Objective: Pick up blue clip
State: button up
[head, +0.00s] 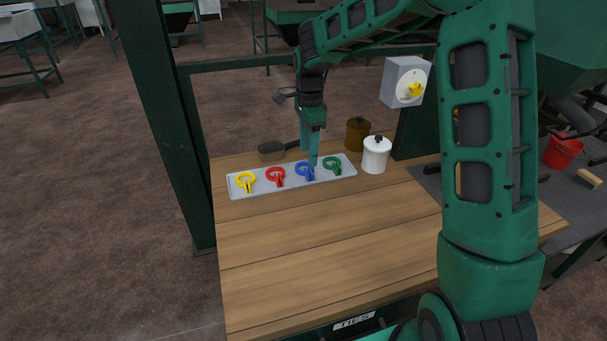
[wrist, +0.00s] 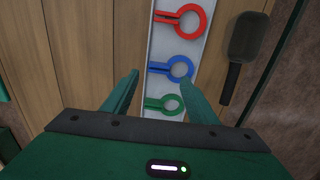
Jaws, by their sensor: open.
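The blue clip (head: 304,170) lies on a light grey tray (head: 211,195) between the red clip (head: 276,178) and the green clip (head: 332,166). In the wrist view the blue clip (wrist: 181,67) shows its ring and two prongs just beyond my fingertips. My gripper (head: 314,162) points down over the tray at the blue clip. In the wrist view my gripper (wrist: 162,75) is open, its fingers apart and nothing held. The blue clip's ring lies near the right fingertip; whether they touch cannot be told.
A yellow clip (head: 246,182) lies at the tray's left end. A white lidded jar (head: 376,155) and a brown jar (head: 357,134) stand right of the tray. A dark scoop-like tool (head: 271,151) lies behind it. The wooden table's front (head: 320,250) is clear.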

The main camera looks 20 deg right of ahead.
aim_at(309, 172)
jog(key=shift+s+d+f, duration=0.1)
jog(key=shift+s+f, duration=0.05)
jog(key=shift+f, duration=3.15)
jog(key=shift+c, duration=0.3)
jog(key=c, duration=0.9)
